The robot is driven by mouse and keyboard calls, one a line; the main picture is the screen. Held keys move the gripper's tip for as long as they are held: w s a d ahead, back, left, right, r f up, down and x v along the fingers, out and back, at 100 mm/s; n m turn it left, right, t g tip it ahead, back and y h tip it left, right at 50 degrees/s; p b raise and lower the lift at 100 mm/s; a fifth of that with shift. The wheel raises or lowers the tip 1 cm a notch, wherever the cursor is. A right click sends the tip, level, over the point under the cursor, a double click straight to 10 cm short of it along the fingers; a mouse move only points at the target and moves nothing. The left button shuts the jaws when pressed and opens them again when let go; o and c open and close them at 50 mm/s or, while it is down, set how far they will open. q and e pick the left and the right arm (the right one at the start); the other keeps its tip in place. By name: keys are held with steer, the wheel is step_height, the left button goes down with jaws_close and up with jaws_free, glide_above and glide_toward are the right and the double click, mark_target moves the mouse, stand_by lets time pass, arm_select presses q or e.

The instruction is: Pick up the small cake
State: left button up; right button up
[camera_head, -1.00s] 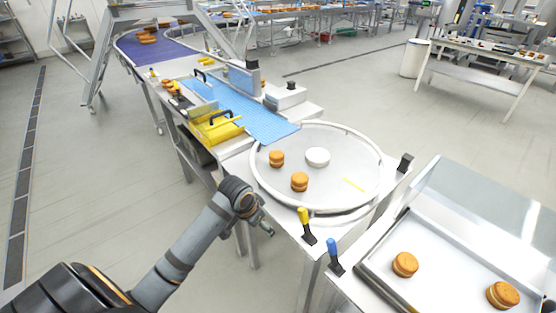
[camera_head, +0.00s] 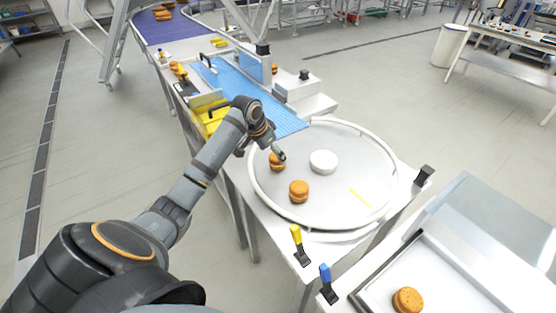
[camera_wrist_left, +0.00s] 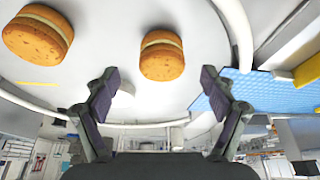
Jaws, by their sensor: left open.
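A small orange-brown cake with a pale filling layer (camera_head: 276,162) stands on the round steel turntable (camera_head: 330,205), toward its left side. A second, similar cake (camera_head: 299,191) stands nearer the front. My left gripper (camera_head: 282,155) is open and empty, just above and beside the first cake and partly covering it. In the left wrist view the first cake (camera_wrist_left: 162,56) shows beyond the gap between the spread fingers (camera_wrist_left: 160,82), not gripped. The second cake (camera_wrist_left: 38,36) is at the upper left there. My right gripper is not in view.
A white round piece (camera_head: 323,161) sits on the turntable right of the first cake. A raised rail (camera_head: 384,150) rings the turntable. A blue conveyor (camera_head: 250,95) leads to it from behind. Another cake (camera_head: 408,300) lies on a tray at the lower right.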

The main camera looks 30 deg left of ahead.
arm_select(q)
steer(key=shift+w+d+f+p, duration=0.15)
steer(key=shift+w+f+p, duration=0.25)
steer(key=shift+w+f, duration=0.3)
steer(key=x, duration=0.3)
steer(key=shift+w+f, duration=0.25)
steer(key=shift+w, duration=0.1)
steer(key=shift+s+r, duration=0.1)
steer(key=shift+s, duration=0.05)
steer(key=c, duration=0.6)
steer(key=shift+c, duration=1.1)
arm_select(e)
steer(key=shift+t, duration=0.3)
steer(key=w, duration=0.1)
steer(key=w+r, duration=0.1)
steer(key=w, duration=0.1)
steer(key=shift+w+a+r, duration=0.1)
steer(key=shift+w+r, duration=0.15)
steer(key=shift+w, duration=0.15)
